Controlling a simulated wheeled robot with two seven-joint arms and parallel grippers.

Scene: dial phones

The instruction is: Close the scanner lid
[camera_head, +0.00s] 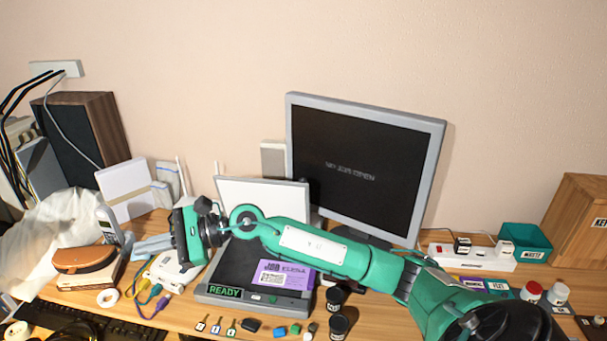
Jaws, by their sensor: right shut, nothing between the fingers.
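The scanner (232,272) sits on the desk in front of the monitor, with a dark bed and a front strip reading READY. Its pale lid (290,192) stands raised at the back, partly hidden by my right arm. A purple job card (284,274) lies on the right front of the bed. My right arm reaches in from the right across the scanner. My right gripper (184,238) is shut and empty, left of the raised lid and near the scanner's left side. It appears apart from the lid. My left gripper is not in view.
The monitor (365,165) stands behind the scanner. A white device (172,272) with coloured cables, a brown pouch (85,260) and a phone (108,225) crowd the left. Dark jars (340,326) and small tags lie in front. A power strip (470,256) and teal bin (525,241) stand right.

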